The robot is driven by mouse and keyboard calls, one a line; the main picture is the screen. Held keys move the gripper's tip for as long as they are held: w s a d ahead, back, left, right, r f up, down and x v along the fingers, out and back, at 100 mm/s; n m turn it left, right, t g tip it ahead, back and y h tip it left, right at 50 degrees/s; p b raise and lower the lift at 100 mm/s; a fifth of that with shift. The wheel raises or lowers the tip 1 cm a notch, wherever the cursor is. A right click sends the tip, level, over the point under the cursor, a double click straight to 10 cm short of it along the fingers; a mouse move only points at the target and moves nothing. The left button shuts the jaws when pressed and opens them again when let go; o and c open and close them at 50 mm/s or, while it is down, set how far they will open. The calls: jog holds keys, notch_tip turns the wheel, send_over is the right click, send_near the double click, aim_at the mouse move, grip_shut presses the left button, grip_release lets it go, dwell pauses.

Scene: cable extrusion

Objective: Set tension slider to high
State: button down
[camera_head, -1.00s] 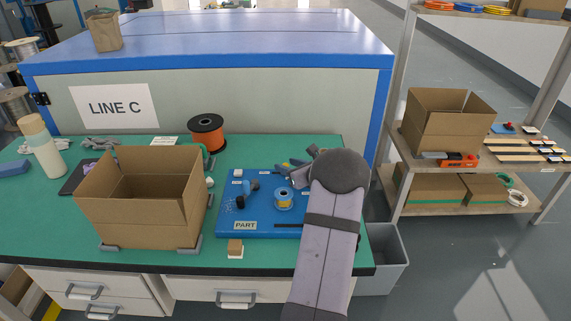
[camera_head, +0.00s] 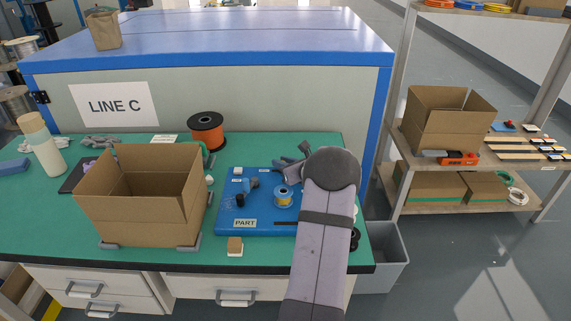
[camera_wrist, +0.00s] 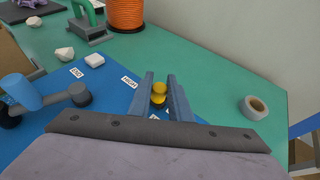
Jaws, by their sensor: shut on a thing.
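My gripper (camera_wrist: 160,96) is shut on a yellow knob (camera_wrist: 159,93), which sits between its two blue-grey fingers over the blue board. I take the knob to be the tension slider's. A white label reading HIGH (camera_wrist: 129,81) lies on the board just left of the fingers in the wrist view. The blue board (camera_head: 232,220) is on the green bench, left of my arm in the head view. There my gripper (camera_head: 281,166) is small at the board's far right, and the knob cannot be made out. The slider's track is hidden by the fingers.
A blue crank-like handle (camera_wrist: 28,96) with a dark knob stands on the board's left. An orange spool (camera_head: 207,132) is behind the board. An open cardboard box (camera_head: 150,213) stands left of it. A grey tape roll (camera_wrist: 254,107) lies right of the fingers on open green bench.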

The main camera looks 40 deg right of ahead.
aim_at(273, 172)
jog(key=w+a+b, duration=0.1)
jog(key=w+a, duration=0.1)
jog(key=shift+w+a, duration=0.25)
jog(key=shift+a, duration=0.05)
jog(key=c, duration=1.6)
grip_release()
jog(key=shift+c, duration=0.2)
jog(key=shift+s, duration=0.1)
jog(key=shift+s+r, duration=0.15)
jog(key=shift+s, duration=0.05)
jog(key=b+v, duration=0.1)
jog(key=v, duration=0.5)
jog(key=shift+s+a+r, duration=0.1)
jog(key=shift+s+r, duration=0.1)
jog(key=shift+s, duration=0.1)
